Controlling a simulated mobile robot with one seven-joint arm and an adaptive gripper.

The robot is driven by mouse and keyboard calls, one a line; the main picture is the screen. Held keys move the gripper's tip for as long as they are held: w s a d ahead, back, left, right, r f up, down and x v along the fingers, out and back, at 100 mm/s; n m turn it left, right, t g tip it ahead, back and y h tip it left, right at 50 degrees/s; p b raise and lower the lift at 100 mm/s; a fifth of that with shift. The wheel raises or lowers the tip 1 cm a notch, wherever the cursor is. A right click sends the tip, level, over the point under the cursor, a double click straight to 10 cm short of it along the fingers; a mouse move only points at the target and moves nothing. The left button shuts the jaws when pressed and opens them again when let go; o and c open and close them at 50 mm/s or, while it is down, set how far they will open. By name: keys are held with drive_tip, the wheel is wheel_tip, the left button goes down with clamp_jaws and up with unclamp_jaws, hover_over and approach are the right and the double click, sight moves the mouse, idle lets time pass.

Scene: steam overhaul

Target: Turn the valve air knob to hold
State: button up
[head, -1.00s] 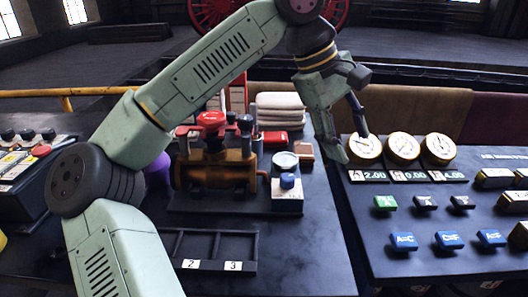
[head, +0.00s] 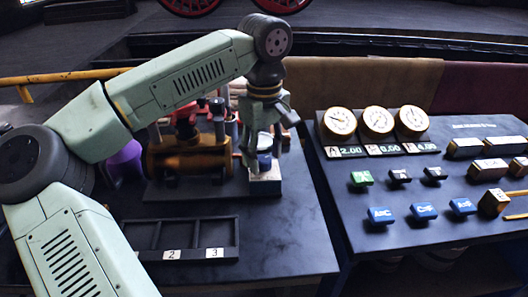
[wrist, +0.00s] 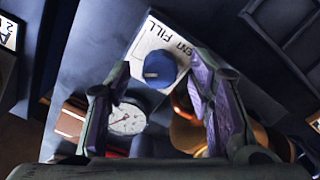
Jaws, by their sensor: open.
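The valve air knob is a small blue knob (head: 264,162) on a pale block beside the brass cylinder. In the wrist view the blue knob (wrist: 160,70) sits on the block's white face (wrist: 160,40), which reads "FILL" and a partly covered word ending in "ENT". No "hold" mark is readable. My gripper (head: 264,151) points down over the block. In the wrist view my gripper (wrist: 158,72) is open, with one finger on each side of the knob and gaps between. Whether the fingertips are down at the knob's height I cannot tell.
A round gauge (wrist: 127,118) lies close to the knob. The brass cylinder (head: 190,157) with red and black fittings stands just left. A black tray (head: 190,250) marked 2 and 3 is in front. A console (head: 440,222) with dials and blocks stands right.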

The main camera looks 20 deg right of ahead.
drive_tip(key=shift+f, duration=0.3)
drive_tip(key=shift+c, duration=0.5)
clamp_jaws()
